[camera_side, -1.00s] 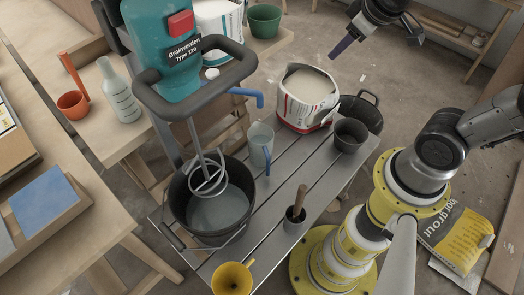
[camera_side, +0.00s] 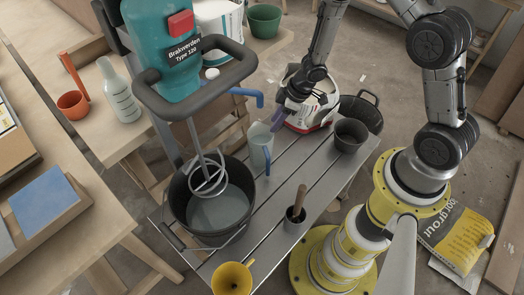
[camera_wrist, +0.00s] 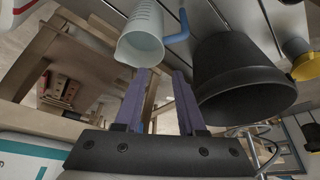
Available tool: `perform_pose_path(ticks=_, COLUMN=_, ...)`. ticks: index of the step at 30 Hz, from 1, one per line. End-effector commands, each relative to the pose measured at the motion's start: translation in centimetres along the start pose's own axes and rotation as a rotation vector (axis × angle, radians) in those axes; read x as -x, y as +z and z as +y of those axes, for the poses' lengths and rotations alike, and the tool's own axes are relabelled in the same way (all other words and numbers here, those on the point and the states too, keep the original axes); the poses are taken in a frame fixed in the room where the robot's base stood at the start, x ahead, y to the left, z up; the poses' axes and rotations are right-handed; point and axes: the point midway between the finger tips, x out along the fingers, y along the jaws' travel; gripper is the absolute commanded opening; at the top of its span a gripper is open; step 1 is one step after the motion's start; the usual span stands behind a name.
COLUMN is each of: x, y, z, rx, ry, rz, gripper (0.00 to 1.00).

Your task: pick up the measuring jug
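The measuring jug (camera_side: 259,141) is clear and pale, with a blue handle, and stands upright on the grey slatted table beside the black mixing bucket. My gripper (camera_side: 279,118) has purple fingers and is just beyond the jug, up and to its right in the side view, in front of the white bag. In the wrist view the jug (camera_wrist: 141,38) is past the tips of my gripper (camera_wrist: 161,82), with its blue handle (camera_wrist: 178,27) to the right. The fingers are apart with nothing between them. The exact gap to the jug cannot be told.
The black bucket (camera_side: 187,211) with the mixer whisk stands left of the jug. An open white bag (camera_side: 325,115) is behind my gripper.

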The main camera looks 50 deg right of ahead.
Motion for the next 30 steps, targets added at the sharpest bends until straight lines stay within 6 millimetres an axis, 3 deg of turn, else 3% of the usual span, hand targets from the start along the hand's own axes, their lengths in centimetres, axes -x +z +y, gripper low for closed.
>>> perform_pose_path(ticks=9, x=-5.8, y=0.1, z=-0.1, rx=-0.001, ry=0.0, rz=-0.004, gripper=0.39)
perform_pose_path(ticks=19, x=-8.5, y=0.2, z=-0.2, rx=0.0, ry=0.001, rz=-0.003, gripper=0.39)
perform_pose_path(ticks=30, x=-12.8, y=0.5, z=-0.5, rx=0.0, ry=0.002, rz=-0.004, gripper=0.39)
